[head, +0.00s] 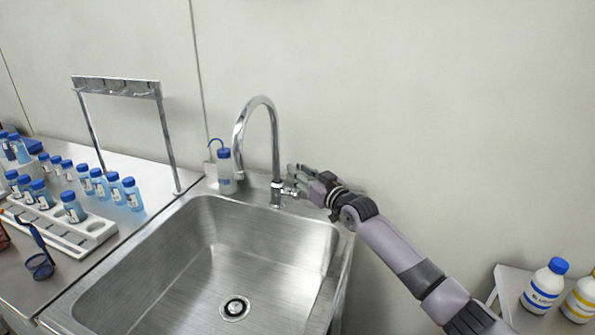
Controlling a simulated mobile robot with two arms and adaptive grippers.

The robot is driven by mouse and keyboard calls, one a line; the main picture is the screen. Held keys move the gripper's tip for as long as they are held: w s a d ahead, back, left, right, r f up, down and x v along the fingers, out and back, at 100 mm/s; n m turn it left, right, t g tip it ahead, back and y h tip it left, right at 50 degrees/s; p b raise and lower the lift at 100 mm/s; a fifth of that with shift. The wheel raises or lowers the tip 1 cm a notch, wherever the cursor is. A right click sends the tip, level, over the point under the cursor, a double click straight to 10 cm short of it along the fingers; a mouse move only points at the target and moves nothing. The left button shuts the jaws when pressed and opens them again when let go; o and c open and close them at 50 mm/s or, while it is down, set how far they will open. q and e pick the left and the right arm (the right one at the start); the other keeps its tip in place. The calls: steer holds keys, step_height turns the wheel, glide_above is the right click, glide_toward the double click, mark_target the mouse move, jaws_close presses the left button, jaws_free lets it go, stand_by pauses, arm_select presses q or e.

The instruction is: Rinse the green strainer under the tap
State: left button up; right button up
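The silver tap (275,140) stands at the back rim of the steel sink (190,265), its curved spout arching over the basin. My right gripper (292,179) is beside the tap's base, at the small side handle (291,191). Its fingers overlap the handle in the picture, and I cannot tell whether they are closed on it. No water shows at the spout. I see no green strainer in this view. A dark blue strainer (40,266) with a long handle lies on the counter at the left. My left gripper is not in view.
A wash bottle (225,172) stands left of the tap. A metal hook rack (118,88) rises behind the left counter. A white rack (62,226) and several blue-capped bottles fill that counter. A small table (508,298) at right holds white bottles. The basin is empty.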

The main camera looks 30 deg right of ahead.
steer(key=shift+w+a, duration=0.1)
steer(key=shift+w, duration=0.65)
jaws_close()
stand_by(0.4)
